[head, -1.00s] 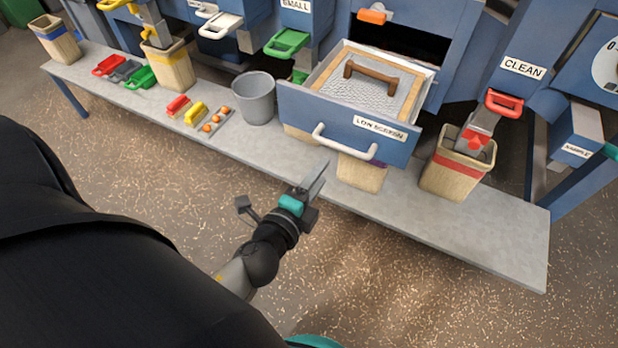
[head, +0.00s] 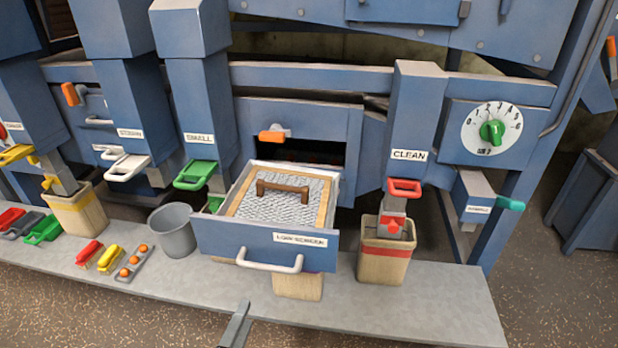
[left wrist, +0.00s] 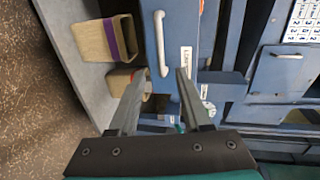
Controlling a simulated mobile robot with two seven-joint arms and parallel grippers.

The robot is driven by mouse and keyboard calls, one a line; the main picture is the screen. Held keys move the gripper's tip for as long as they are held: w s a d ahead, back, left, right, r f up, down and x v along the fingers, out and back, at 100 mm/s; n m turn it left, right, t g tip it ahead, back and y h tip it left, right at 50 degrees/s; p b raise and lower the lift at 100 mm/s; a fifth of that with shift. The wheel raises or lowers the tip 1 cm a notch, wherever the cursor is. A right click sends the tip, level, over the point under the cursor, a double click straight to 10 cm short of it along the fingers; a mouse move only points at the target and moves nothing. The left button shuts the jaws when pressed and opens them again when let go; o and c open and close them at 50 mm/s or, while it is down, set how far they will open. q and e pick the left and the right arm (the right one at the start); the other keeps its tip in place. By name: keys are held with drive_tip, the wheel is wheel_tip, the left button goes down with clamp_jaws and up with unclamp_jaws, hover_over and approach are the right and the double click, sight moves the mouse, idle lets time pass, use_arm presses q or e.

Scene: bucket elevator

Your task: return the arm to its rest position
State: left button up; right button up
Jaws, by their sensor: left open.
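My left gripper (head: 236,325) shows only by its finger at the bottom edge of the head view, in front of the bench. In the left wrist view its two fingers (left wrist: 162,80) are spread apart with nothing between them. The low screen drawer (head: 225,240) stands pulled out, with a mesh screen (head: 285,207) and brown handle inside. Its white front handle (head: 270,262) is apart from my gripper and shows in the left wrist view (left wrist: 160,42). My right gripper is in neither current view.
The grey bench (head: 400,312) runs below the machine. A red-striped bag (head: 383,262) hangs under the clean spout. A grey bucket (head: 173,232), brushes and scoops stand left. A purple-banded bag (left wrist: 90,40) is near the drawer. The bench's front right is clear.

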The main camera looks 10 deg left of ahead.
use_arm(q)
drive_tip(key=s+d+f+n+g, duration=0.1)
drive_tip(key=s+f+n+g, duration=0.3)
drive_tip(key=f, duration=0.9)
drive_tip(key=s+d+f+n+g, duration=0.1)
drive_tip(key=s+f+n+g, duration=0.3)
drive_tip(key=f, duration=1)
drive_tip(key=s+a+f+n+g, duration=0.1)
drive_tip(key=s+f+n+g, duration=0.2)
drive_tip(key=s+f, duration=0.3)
drive_tip(key=s+a+f+n+g, duration=0.1)
drive_tip(key=s+f+n+g, duration=0.2)
drive_tip(key=s+f, duration=0.4)
drive_tip(key=s+n, duration=0.1)
drive_tip(key=s, duration=0.6)
drive_tip(key=shift+a+f+h, duration=0.3)
drive_tip(key=shift+h, duration=0.1)
